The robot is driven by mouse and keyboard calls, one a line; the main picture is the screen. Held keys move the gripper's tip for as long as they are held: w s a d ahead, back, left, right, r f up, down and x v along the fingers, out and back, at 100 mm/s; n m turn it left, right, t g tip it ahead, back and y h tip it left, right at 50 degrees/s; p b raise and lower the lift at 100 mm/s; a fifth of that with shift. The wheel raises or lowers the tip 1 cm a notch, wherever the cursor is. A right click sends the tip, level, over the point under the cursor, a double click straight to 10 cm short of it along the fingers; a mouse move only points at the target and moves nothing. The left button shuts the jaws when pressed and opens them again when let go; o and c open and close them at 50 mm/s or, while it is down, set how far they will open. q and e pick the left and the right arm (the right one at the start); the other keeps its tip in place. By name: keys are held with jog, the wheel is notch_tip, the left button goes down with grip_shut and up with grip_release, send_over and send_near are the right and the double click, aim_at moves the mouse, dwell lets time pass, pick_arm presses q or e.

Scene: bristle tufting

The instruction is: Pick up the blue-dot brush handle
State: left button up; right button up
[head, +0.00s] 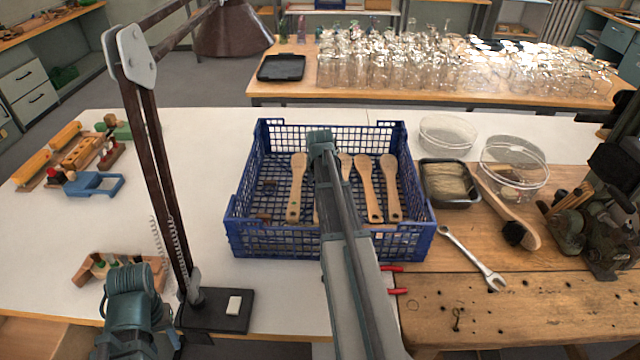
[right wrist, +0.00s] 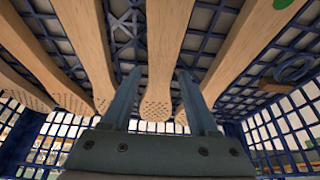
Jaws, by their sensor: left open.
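Several pale wooden brush handles lie in a blue mesh crate (head: 236,215). The left handle (head: 297,180) and two right handles (head: 366,185), (head: 391,185) show clearly; others are partly behind my right arm. In the right wrist view, a handle (right wrist: 165,50) with a perforated end lies between the fingers of my right gripper (right wrist: 160,85), with gaps on both sides. The right gripper is open over the crate. A green dot shows on one handle (right wrist: 262,35); I cannot make out a blue dot. My left gripper (head: 127,290) is open at the lower left, outside the crate.
A dark lamp stand (head: 215,312) rises left of the crate. A tray of bristles (head: 448,183), glass dishes (head: 513,160), a brush (head: 512,205) and a wrench (head: 472,258) lie to the right. Wooden pieces (head: 80,150) lie at left.

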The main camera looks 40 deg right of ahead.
grip_shut()
jog(key=shift+r, duration=0.15)
notch_tip(320, 180, up, 18)
jog(key=p, duration=1.8)
